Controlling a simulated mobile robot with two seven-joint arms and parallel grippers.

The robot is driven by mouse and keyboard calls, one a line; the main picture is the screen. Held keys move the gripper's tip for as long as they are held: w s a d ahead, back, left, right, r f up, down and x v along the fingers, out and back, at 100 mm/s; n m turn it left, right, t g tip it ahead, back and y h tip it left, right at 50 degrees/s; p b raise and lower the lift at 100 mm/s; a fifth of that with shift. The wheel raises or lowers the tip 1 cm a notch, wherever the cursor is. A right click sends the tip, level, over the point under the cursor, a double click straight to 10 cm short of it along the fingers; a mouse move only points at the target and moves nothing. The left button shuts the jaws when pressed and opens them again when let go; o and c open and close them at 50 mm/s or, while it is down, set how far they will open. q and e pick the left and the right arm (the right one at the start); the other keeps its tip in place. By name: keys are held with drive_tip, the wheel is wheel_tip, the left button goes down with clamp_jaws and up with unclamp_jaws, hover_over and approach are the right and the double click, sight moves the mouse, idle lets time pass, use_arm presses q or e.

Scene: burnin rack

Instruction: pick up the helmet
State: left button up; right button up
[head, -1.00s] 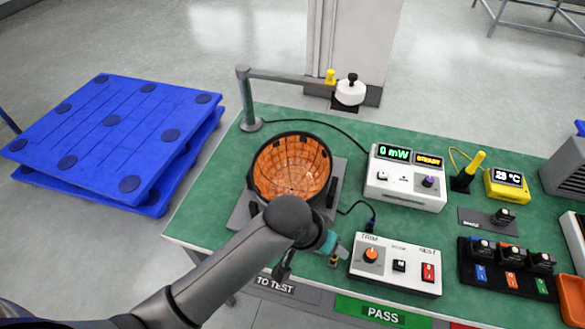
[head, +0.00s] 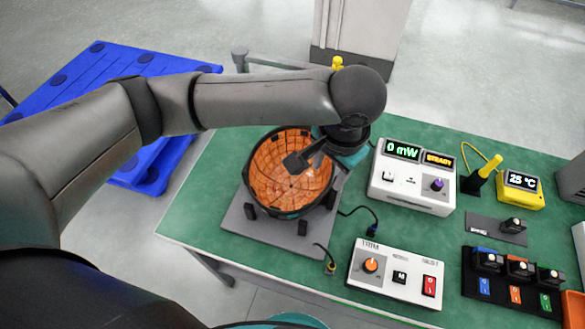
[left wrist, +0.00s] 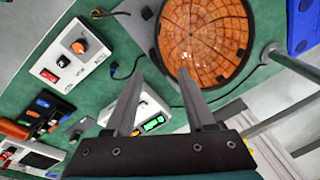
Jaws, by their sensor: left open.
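The helmet (head: 275,197) looks like an upturned dark bowl with an orange, grid-patterned inside. It sits on a grey base plate (head: 238,217) at the left of the green table. My left gripper (head: 300,160) is open over the helmet's far right part in the head view. Its fingers overlap the orange inside in the picture; I cannot tell how high above it they are. In the left wrist view, the spread jaws (left wrist: 158,80) are empty, and the helmet (left wrist: 208,40) shows at top, partly behind one finger. My right gripper is not in view.
A power meter (head: 412,196) and a trim box (head: 395,289) stand right of the helmet. A stand arm (head: 275,61) runs behind it, partly hidden by my arm. Cables lie beside the base plate. Blue pallets (head: 80,90) stand on the floor at left.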

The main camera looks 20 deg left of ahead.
sight(322, 193)
use_arm(q)
drive_tip(key=f, duration=0.3)
drive_tip(key=w+f+b, duration=0.1)
drive_tip(key=f, duration=0.5)
drive_tip(key=shift+w+a+f+b, duration=0.2)
drive_tip(key=shift+a+b, duration=0.1)
drive_tip(key=shift+b, duration=0.1)
drive_tip(key=f, duration=0.2)
drive_tip(key=w+f+b, duration=0.1)
drive_tip(key=f, duration=0.2)
drive_tip(key=shift+a, duration=0.15)
clamp_jaws()
idle(0.6)
